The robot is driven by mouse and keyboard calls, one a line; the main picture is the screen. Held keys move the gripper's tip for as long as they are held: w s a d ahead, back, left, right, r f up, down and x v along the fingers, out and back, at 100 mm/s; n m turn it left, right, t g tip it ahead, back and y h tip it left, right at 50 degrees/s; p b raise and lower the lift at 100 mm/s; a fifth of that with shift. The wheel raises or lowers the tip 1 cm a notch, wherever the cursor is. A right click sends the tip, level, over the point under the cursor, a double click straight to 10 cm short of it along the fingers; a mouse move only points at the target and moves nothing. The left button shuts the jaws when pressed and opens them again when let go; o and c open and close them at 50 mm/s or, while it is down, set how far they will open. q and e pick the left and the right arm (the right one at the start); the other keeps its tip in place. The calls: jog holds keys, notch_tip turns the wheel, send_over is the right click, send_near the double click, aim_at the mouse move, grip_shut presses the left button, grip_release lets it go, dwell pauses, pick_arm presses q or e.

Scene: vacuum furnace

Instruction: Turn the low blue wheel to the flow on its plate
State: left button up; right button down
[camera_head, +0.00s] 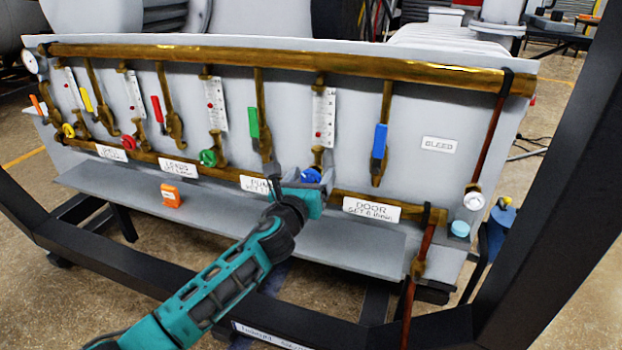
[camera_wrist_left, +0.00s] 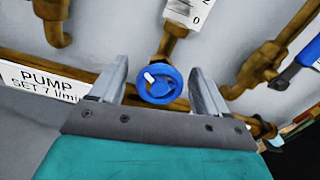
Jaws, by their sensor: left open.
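The low blue wheel (camera_head: 310,175) sits under a white flow tube (camera_head: 323,118) on the grey panel. In the left wrist view the blue wheel (camera_wrist_left: 160,84) has a white mark on its left side and lies between my fingertips. My left gripper (camera_head: 302,186) is open, with one finger on each side of the wheel; I cannot tell whether they touch it. It also shows in the left wrist view (camera_wrist_left: 160,88). The door plate (camera_head: 371,209) reads "DOOR SET 6 l/min", its figure small. My right gripper is not in view.
A blue lever handle (camera_head: 380,141) hangs right of the tube. The pump plate (camera_head: 256,184) is left of my gripper, partly covered. A green wheel (camera_head: 208,158) and an orange box (camera_head: 171,195) on the grey shelf (camera_head: 130,196) are further left. A dark frame beam (camera_head: 560,150) stands at right.

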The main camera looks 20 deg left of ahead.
pick_arm(q)
jog(key=c, duration=1)
